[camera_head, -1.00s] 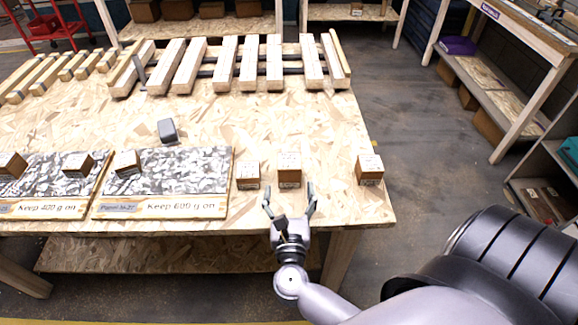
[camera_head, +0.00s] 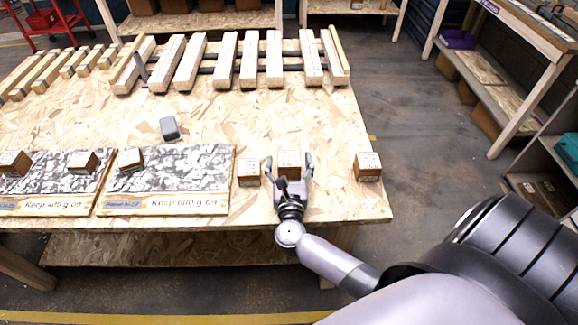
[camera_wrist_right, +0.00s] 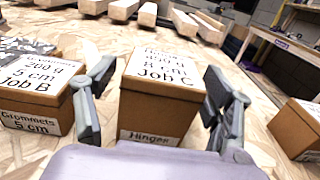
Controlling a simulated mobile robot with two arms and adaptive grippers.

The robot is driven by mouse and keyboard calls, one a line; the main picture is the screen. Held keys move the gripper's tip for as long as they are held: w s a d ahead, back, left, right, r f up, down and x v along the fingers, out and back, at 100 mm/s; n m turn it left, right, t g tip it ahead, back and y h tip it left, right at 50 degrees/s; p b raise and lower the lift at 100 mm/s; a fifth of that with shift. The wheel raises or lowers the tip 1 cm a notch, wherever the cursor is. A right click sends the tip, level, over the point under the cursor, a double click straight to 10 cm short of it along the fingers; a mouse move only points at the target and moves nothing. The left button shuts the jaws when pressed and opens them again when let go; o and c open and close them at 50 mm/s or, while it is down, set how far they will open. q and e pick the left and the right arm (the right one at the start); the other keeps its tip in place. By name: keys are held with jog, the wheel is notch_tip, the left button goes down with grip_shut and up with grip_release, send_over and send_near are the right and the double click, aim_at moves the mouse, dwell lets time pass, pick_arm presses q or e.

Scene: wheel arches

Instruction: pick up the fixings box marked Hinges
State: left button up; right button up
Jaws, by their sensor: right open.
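The fixings box marked Hinges (camera_wrist_right: 158,100) stands upright on the table between the open fingers of my right gripper (camera_wrist_right: 160,105). It is a brown box with a white top label ending in "Job C" and "Hinges" on its near face. In the head view the Hinges box (camera_head: 289,160) sits between the fingertips of the right gripper (camera_head: 288,168), its lower part hidden by the gripper. In the wrist view a gap shows on the right side; the left finger is close to the box. My left gripper is not in view.
A Grommets box (camera_wrist_right: 35,90), marked Job B, stands close left of the gripper. Another box (camera_head: 367,166) stands to the right near the table edge. Patterned boards (camera_head: 190,165) with boxes lie left. Wooden slats (camera_head: 227,60) lie at the back.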

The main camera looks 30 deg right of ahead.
jog(key=c, duration=1.6)
jog(key=shift+c, duration=0.3)
jog(key=shift+r, duration=0.15)
